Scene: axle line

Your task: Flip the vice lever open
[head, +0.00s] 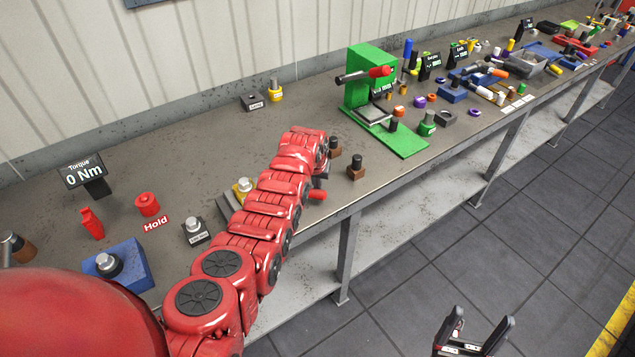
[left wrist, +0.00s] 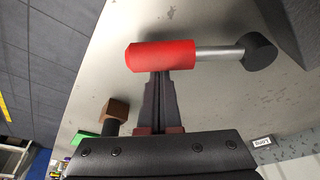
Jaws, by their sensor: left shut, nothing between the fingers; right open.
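The lever's red handle (left wrist: 160,55) sits at one end of a bare metal rod (left wrist: 218,53) that runs right to a dark round pivot (left wrist: 259,52) in the left wrist view. The closed fingertips of my left gripper (left wrist: 158,78) are at the handle's edge, with nothing between them; I cannot tell whether they touch it. In the head view the handle's red end (head: 317,194) shows beside my left gripper (head: 321,180), at the bench's front edge. My left arm hides most of the vice. My right gripper (head: 478,335) is open and empty, over the floor.
A green press (head: 366,85) stands further along the bench. A torque display (head: 83,173), a red button (head: 147,204) and a blue fixture (head: 133,262) are at the left.

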